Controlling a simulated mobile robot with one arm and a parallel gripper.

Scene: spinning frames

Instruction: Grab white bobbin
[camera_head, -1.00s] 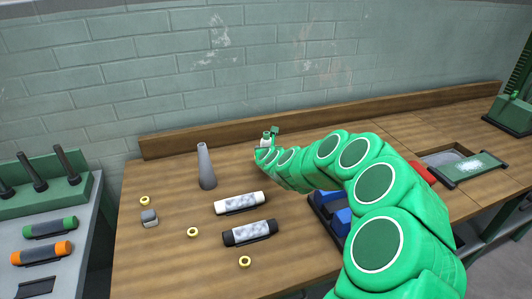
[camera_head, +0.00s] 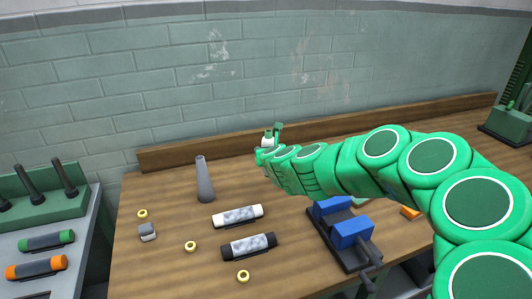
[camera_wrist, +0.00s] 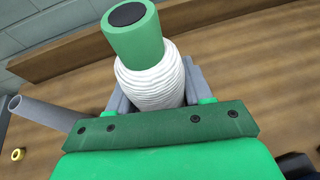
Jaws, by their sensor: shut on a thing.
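The white bobbin (camera_wrist: 150,72) fills the upper middle of the wrist view, a ribbed white body with a green end cap and dark tip pointing up and away. My gripper (camera_wrist: 155,90) has its grey jaws on either side of the white body and is shut on it. In the head view my gripper (camera_head: 269,150) is above the back of the wooden table, with a small white part of the bobbin (camera_head: 268,141) showing at its tip.
A blue-jawed vise (camera_head: 351,232) is under my arm. A brick wall stands behind.

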